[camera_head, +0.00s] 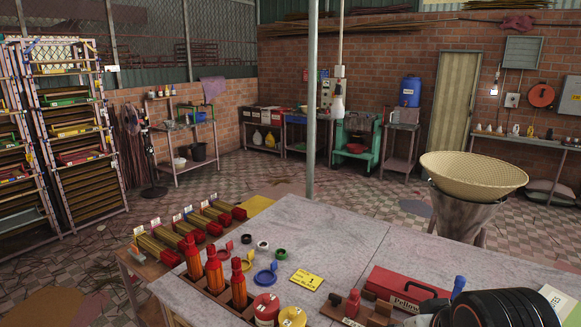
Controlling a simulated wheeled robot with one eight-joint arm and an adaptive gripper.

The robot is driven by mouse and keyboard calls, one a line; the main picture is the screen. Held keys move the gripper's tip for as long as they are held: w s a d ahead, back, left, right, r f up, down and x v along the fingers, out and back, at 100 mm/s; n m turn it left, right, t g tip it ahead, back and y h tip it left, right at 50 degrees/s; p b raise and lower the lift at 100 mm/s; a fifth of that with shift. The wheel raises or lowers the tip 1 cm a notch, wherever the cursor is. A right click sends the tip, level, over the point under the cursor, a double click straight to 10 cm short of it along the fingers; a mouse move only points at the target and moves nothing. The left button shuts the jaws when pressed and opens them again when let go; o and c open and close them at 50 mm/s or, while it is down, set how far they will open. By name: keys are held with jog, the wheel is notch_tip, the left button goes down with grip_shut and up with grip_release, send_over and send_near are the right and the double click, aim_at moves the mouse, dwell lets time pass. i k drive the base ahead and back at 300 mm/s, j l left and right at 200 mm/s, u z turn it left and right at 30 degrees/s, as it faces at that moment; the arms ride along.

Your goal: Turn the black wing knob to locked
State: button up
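I cannot pick out the black wing knob for certain. A small dark piece (335,299) sits near the table's front edge, beside a red upright part (352,303); it is too small to tell whether it is a wing knob or how it is turned. Several orange-red extruder bodies (215,271) stand upright in a row at the table's left front. My gripper's fingers do not show. A large black ribbed form, which may be part of my arm, covers the lower right corner and hides the table there.
The grey table (335,240) has clear room at its back and middle. A blue ring (265,278), a yellow card (307,279) and a red lettered box (400,287) lie on it. A woven basket (473,174) stands behind right, and a grey post (311,110) rises behind the table.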

aim_at(335, 299)
jog(key=z, duration=0.4)
jog(key=i+j+z, duration=0.2)
jog(key=j, duration=0.3)
jog(key=j+z, duration=0.15)
jog(key=j, duration=0.4)
